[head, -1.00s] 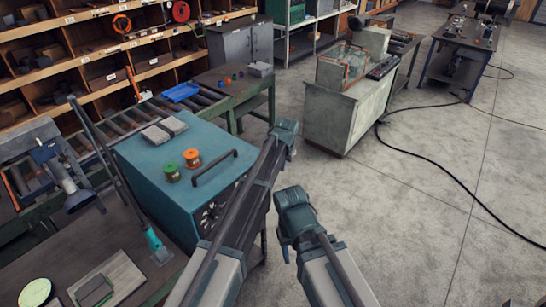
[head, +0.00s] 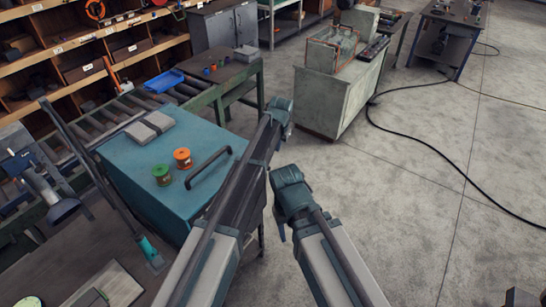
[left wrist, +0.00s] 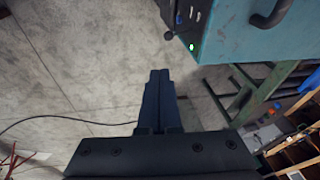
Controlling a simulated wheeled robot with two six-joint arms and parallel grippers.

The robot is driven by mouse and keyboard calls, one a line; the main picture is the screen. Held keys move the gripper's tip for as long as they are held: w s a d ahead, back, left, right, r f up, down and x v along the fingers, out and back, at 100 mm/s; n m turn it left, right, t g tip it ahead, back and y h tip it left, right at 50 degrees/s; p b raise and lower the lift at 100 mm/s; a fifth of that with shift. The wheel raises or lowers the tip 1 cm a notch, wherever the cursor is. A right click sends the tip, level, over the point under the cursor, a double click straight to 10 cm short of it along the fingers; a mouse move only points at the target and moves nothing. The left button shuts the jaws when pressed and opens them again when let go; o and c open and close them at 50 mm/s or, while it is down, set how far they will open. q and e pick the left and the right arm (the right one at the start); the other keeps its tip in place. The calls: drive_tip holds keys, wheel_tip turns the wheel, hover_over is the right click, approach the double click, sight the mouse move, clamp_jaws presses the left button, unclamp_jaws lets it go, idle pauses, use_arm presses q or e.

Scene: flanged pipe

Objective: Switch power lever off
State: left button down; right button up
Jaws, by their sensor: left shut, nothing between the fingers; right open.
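The teal power box (head: 135,185) stands left of centre in the head view, with its front panel largely hidden behind my left arm. In the left wrist view the box (left wrist: 245,35) fills the upper right. A small lever with a round dark knob (left wrist: 169,35) sticks out from its dark panel, near a lit green lamp (left wrist: 192,46). My left gripper (left wrist: 159,74) is shut and empty, its tips below and left of the knob and apart from it in the picture. My right gripper (head: 281,230) is open, low near the middle of the head view; its fingers show poorly.
A green spool (head: 162,175), an orange spool (head: 182,158) and a dark handle (head: 208,167) are on the box top. A workbench (head: 45,270) is at the lower left. A pale cabinet (head: 330,95) stands beyond.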

use_arm(q)
drive_tip(key=a+b+x, duration=0.1)
drive_tip(key=b+x, duration=1.1)
drive_tip(key=x, duration=0.1)
drive_tip(key=shift+s+a+f+b, duration=0.2)
drive_tip(key=shift+s+a+b, duration=0.1)
drive_tip(key=shift+a, duration=0.15)
